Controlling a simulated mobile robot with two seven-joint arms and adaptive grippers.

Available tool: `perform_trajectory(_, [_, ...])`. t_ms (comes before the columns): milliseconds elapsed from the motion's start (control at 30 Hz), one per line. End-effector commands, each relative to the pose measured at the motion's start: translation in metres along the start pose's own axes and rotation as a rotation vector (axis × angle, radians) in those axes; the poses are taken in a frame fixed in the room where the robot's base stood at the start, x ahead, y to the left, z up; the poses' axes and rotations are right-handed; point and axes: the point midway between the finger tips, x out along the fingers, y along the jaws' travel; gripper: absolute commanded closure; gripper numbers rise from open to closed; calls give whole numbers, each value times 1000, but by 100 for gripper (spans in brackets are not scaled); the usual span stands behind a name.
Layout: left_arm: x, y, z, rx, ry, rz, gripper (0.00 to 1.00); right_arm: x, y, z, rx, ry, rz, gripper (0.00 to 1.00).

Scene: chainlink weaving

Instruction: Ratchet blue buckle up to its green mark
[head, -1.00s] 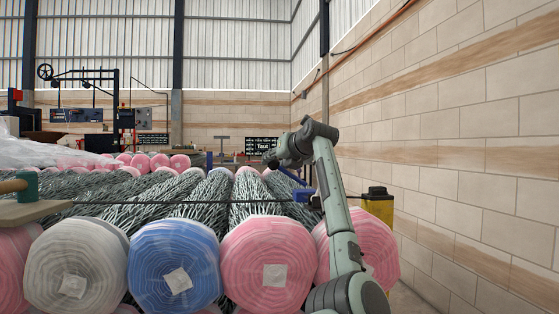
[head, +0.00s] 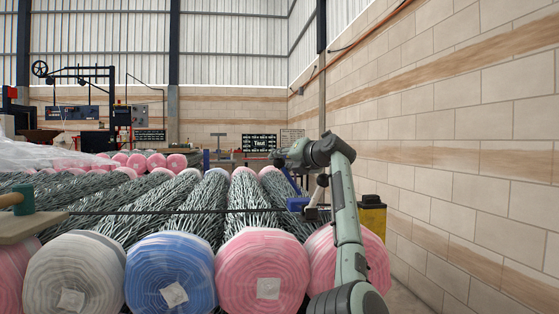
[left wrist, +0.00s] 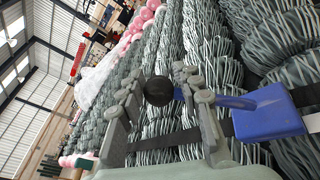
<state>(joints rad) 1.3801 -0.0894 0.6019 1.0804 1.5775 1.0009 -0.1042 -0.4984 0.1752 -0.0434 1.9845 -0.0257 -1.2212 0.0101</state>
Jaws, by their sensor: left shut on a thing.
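The blue buckle (head: 298,204) sits on the dark strap (head: 150,212) that crosses the chainlink bundles. It is large at the right of the left wrist view (left wrist: 270,113), with its blue lever (left wrist: 235,102) pointing toward my fingers. My left gripper (head: 281,160) is above the buckle, reaching leftward. In the left wrist view its fingers (left wrist: 160,85) are shut around a black ball knob (left wrist: 159,92), seemingly the lever's end. The fingers and wrist hide most of the knob in the head view. I cannot make out the green mark. My right gripper is not in view.
Wrapped pink, grey and blue rolls (head: 172,275) line the front. A board reading "Taut" (head: 259,143) stands behind. A mallet (head: 22,199) rests on a ledge at left. A yellow post (head: 373,218) and the block wall (head: 460,150) bound the right side.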

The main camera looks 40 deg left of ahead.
Motion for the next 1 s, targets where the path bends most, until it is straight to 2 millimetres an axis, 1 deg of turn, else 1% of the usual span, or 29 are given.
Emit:
perform_trajectory(33, [0,-15,-9,19,17,-18,100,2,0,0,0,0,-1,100])
perform_trajectory(333, [0,-15,-9,19,17,-19,100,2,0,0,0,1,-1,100])
perform_trajectory(367, [0,-15,-9,19,17,-19,64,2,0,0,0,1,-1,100])
perform_trajectory(600, [0,-13,-7,14,14,-16,34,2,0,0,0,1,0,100])
perform_trajectory(867, [0,-8,-5,10,10,-8,34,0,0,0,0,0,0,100])
perform_trajectory(1000, [-2,0,4,6,8,-6,34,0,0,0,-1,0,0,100])
